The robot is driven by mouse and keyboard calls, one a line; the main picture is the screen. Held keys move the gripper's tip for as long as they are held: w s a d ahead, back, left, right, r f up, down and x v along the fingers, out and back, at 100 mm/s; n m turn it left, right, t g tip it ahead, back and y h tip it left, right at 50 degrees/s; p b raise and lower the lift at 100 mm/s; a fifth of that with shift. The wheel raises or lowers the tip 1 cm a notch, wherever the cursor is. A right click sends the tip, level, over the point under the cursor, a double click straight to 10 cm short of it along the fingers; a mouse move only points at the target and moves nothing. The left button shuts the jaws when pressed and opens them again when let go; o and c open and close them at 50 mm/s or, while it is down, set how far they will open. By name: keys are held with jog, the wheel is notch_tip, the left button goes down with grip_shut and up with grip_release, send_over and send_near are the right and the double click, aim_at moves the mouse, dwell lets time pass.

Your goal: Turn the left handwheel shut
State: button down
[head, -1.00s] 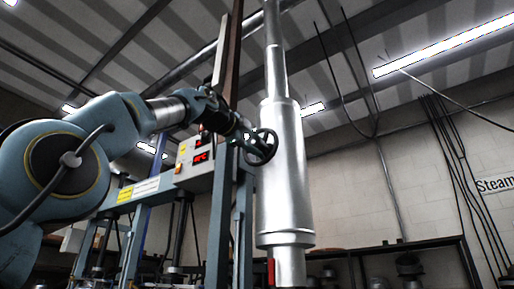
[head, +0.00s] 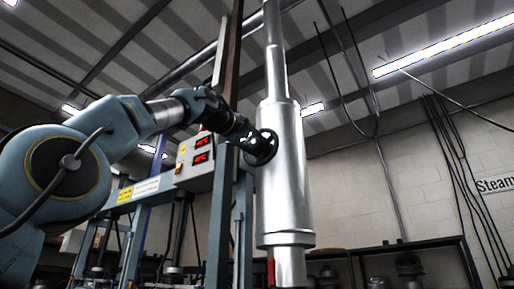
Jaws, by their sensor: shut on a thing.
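One dark handwheel (head: 266,150) shows in the head view, in front of the left side of the upright silver cylinder. My arm reaches to it from the left. My gripper (head: 249,139) is at the wheel's left side, shut on it. The fingers are dark and small against the wheel, so their exact hold on rim or spokes is hard to tell. No other handwheel shows in this view.
The silver cylinder (head: 282,190) stands right behind the wheel. A blue press frame (head: 222,215) and a control box (head: 195,160) with red displays stand close below my wrist. A dark shelf (head: 425,255) runs along the back wall. Open space lies right of the cylinder.

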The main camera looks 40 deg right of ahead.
dwell(0.3)
jog(key=c, duration=0.6)
grip_release()
jog(key=shift+s+a+f+b, duration=0.1)
jog(key=shift+a+b, duration=0.3)
jog(key=shift+a, duration=0.1)
jog(key=b+v, duration=0.4)
jog(key=v, duration=0.5)
jog(key=shift+s+a, duration=0.2)
jog(key=shift+a, duration=0.15)
